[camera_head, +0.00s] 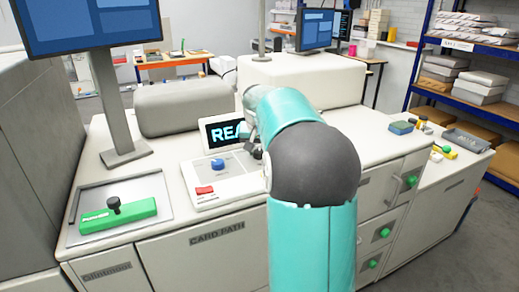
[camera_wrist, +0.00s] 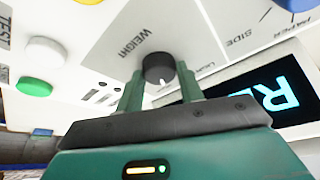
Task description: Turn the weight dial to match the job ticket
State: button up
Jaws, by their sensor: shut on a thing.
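The weight dial (camera_wrist: 158,67) is a dark round knob with a white pointer mark, beside the printed word WEIGHT in the wrist view. My gripper (camera_wrist: 160,78) has its two green fingers on either side of the dial, shut on it. The mark faces down between the fingers in that view. The scale print around the dial is partly hidden and too small to read fully. I cannot make out a job ticket in either view.
A lit display (camera_head: 224,132) stands behind the control panel (camera_head: 232,187), its text partly hidden by my arm. The panel carries a blue knob (camera_head: 217,164) and a red button (camera_head: 205,190). White (camera_wrist: 45,52), green (camera_wrist: 33,87) and yellow (camera_wrist: 60,13) buttons lie left of the dial.

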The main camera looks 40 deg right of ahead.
jog(key=o, duration=1)
jog(key=v, duration=1.4)
jog(key=shift+f, duration=0.1)
jog(key=s+a+f+n+t+y, duration=0.15)
jog(key=s+a, duration=0.25)
jog(key=a, duration=0.6)
jog(key=s+a+f+n, duration=0.2)
jog(key=s+a+n, duration=0.15)
jog(key=a, duration=0.75)
jog(key=s+a+f+n+y, duration=0.1)
jog(key=s+a+f+n, duration=0.3)
jog(key=s+a+f, duration=0.6)
jog(key=s+a+t, duration=0.1)
jog(key=s, duration=0.2)
jog(key=shift+a+y, duration=0.25)
jog(key=shift+y, duration=0.1)
